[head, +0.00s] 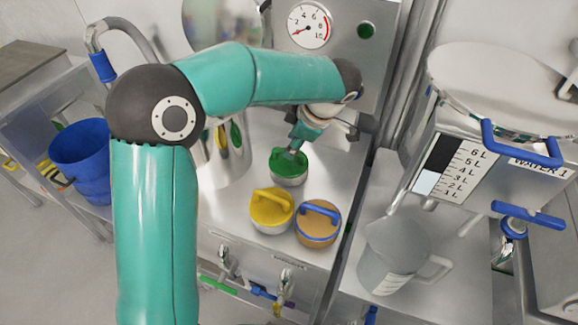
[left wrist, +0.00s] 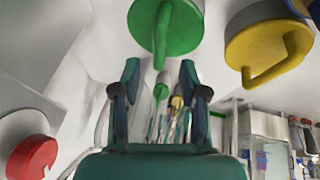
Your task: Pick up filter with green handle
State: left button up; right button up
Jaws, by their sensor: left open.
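The filter with the green handle (head: 288,170) stands upright on the steel shelf (head: 327,187), behind a yellow-handled filter (head: 270,212) and a blue-handled filter (head: 318,224). My left gripper (head: 297,146) is at the green filter's top, close to its handle. In the left wrist view, the green filter (left wrist: 187,24) is at the top, and its handle lies just beyond the gap between the two open, empty fingers (left wrist: 160,73). I cannot tell whether a finger touches the handle. The yellow filter also shows in the left wrist view (left wrist: 262,40). My right gripper is not in view.
A round steel vessel stands behind my left arm, below a panel with a pressure gauge (head: 306,25). A clear jug (head: 392,255) and a steel water tank (head: 470,160) are to the right. A blue bucket (head: 82,160) is at the left. Valves line the shelf's front.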

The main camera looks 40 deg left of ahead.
aim_at(289, 162)
pick_arm(q)
jog(key=shift+p+x, duration=0.35)
jog(key=shift+x, duration=2.4)
jog(key=shift+w+d, duration=0.1)
jog(key=shift+w, duration=0.05)
grip_shut()
